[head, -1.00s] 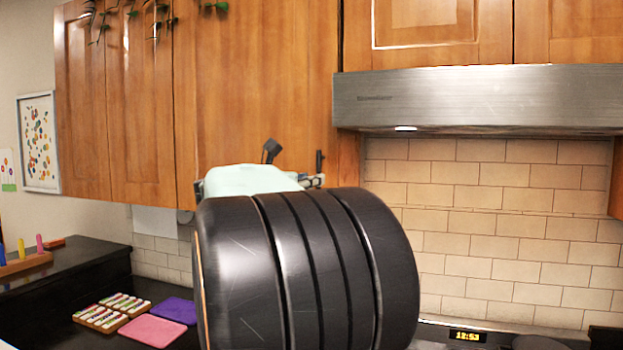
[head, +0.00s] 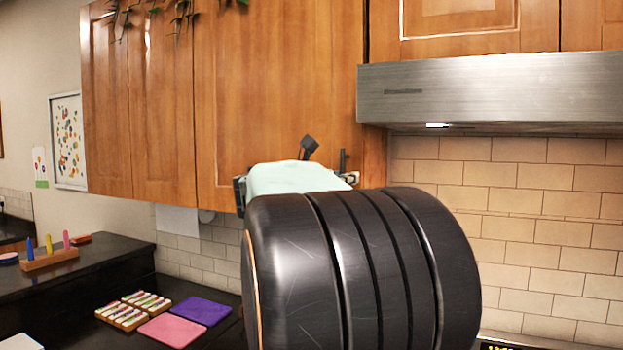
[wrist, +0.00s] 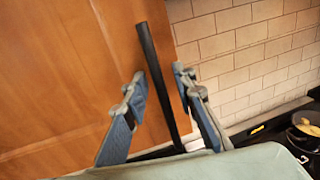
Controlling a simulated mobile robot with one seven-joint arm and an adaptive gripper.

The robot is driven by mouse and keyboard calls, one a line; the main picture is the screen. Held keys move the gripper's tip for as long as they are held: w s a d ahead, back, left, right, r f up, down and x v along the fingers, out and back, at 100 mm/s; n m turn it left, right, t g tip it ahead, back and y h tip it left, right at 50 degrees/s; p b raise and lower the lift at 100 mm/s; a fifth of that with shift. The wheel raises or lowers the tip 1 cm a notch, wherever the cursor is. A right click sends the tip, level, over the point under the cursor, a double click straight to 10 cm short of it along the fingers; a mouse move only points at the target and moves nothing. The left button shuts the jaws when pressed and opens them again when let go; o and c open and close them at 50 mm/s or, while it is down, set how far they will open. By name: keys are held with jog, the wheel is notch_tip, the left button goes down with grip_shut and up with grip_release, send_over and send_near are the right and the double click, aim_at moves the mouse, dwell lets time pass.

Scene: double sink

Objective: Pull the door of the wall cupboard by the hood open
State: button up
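The wall cupboard door (head: 270,90) by the hood is a brown wood panel and looks shut in the head view. In the wrist view the door (wrist: 60,70) fills the left side, with a long black bar handle (wrist: 156,72) near its right edge. My gripper (wrist: 160,88) is open, with one finger on each side of the bar. Gaps show between the bar and both fingers. In the head view my dark, thick arm link hides most of the gripper and the lower part of the door.
The steel hood (head: 490,92) juts out just right of the door. Tiled wall (head: 540,200) lies below it. Left are more cupboard doors (head: 160,100) with hanging leaves. A pink mat (head: 172,330) and a purple mat (head: 202,310) lie on the black counter. A pan (wrist: 305,135) sits at lower right.

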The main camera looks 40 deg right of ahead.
jog(key=shift+c, duration=0.2)
grip_shut()
jog(key=shift+a, duration=0.1)
